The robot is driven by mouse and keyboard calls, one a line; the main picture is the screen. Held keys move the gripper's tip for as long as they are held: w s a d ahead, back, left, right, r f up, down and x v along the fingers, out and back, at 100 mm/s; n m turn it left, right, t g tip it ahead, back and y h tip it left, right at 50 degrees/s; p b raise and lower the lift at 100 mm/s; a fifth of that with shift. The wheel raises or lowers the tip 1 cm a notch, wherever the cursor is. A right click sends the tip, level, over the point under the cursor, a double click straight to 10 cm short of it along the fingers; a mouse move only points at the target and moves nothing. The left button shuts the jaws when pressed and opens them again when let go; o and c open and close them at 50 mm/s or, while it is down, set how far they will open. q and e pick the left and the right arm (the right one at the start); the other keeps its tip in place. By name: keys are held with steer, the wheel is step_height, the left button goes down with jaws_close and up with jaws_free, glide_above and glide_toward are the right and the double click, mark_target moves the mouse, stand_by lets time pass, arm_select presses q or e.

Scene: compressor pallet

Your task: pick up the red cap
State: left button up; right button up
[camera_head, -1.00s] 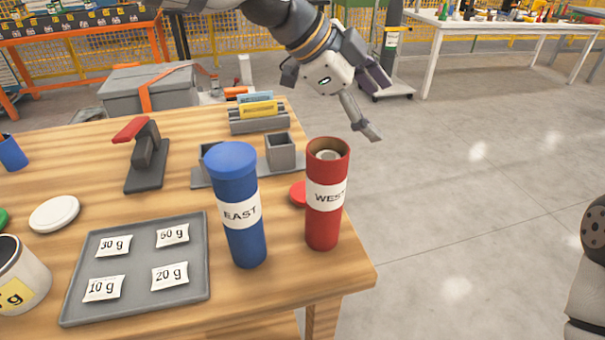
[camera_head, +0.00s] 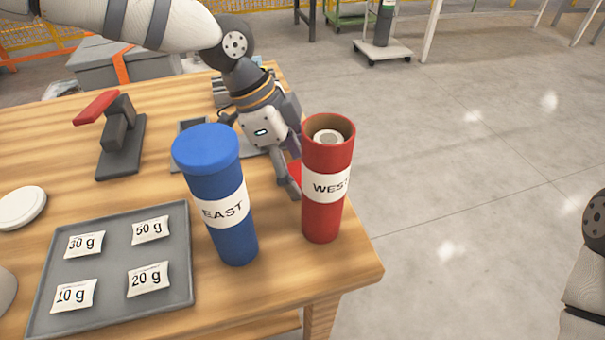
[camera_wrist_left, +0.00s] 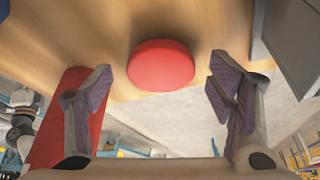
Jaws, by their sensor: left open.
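The red cap (camera_wrist_left: 161,65) lies on the wooden table, seen between the open fingers of my left gripper (camera_wrist_left: 165,100) in the left wrist view. In the head view only a sliver of the red cap (camera_head: 295,172) shows behind the red WEST tube. My left gripper (camera_head: 285,170) reaches down there beside the cap, and the tube hides part of it. The red WEST tube (camera_head: 322,215) stands upright with its top open and something pale inside. It also shows beside a finger in the left wrist view (camera_wrist_left: 62,105). My right gripper is out of view.
The blue EAST tube (camera_head: 212,185), capped, stands left of the red tube. A grey tray (camera_head: 120,262) holds labelled weight packets. A grey holder (camera_head: 192,125) is behind the blue tube. A red-handled tool (camera_head: 120,130) and a white lid (camera_head: 22,207) are at left. The table's right edge is close.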

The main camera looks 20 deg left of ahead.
arm_select(q)
steer(key=shift+f, duration=0.2)
steer(key=shift+c, duration=0.2)
steer(key=c, duration=0.8)
